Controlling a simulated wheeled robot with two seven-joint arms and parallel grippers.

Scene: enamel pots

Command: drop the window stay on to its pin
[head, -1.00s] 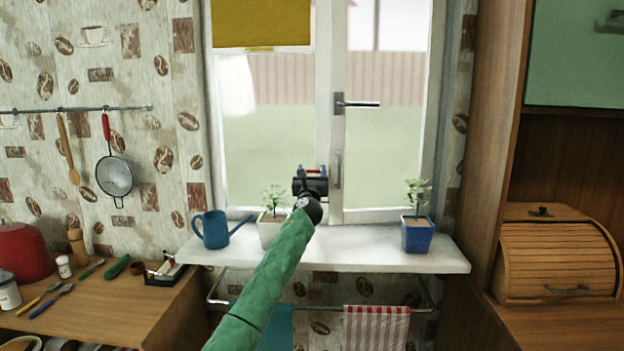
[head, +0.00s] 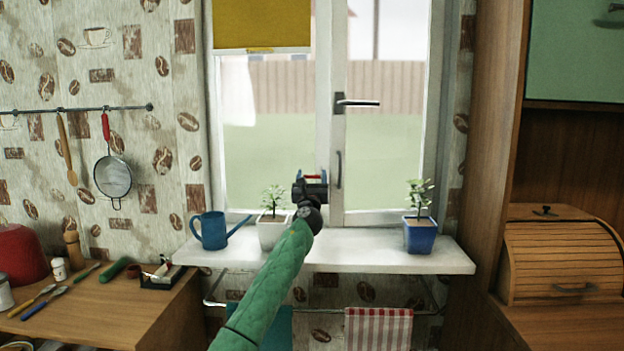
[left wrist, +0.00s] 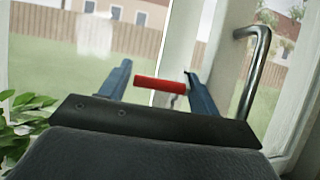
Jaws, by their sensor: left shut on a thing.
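My left gripper (head: 312,179) is in front of the window, at the lower part of the frame between the two panes. In the left wrist view its two blue fingers (left wrist: 160,86) are shut on a red cylindrical piece that lies crosswise between them. I take this red piece (left wrist: 158,84) to be the grip of the window stay. A bit of red also shows in the head view (head: 312,177). The rest of the stay and its pin cannot be made out; my gripper covers that area. My right gripper is not in view.
A grey pull handle (head: 339,169) is just right of my gripper. On the sill (head: 350,252) stand a blue watering can (head: 212,230), a white-potted plant (head: 272,234) under my arm and a blue-potted plant (head: 420,235). The sill between the two plants is clear.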

